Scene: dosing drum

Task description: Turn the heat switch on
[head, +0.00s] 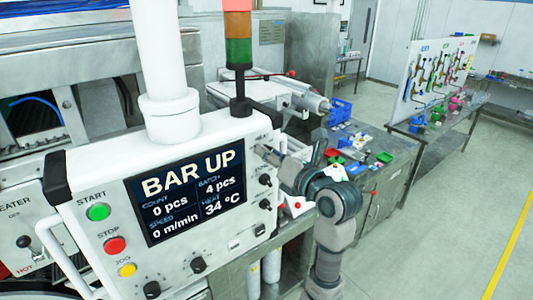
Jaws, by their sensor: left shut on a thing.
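The heater switch (38,243) is a dark lever with a pale ball near it, on a white plate at the far left marked "HEATER", with a red "HOT" label low on it. The white control panel (185,255) stands in front, and its screen (187,193) reads "BAR UP" and 34 °C under heat.
Green start (98,211), red stop (115,245) and yellow jog (127,270) buttons line the panel's left side. A signal tower (238,52) rises behind.

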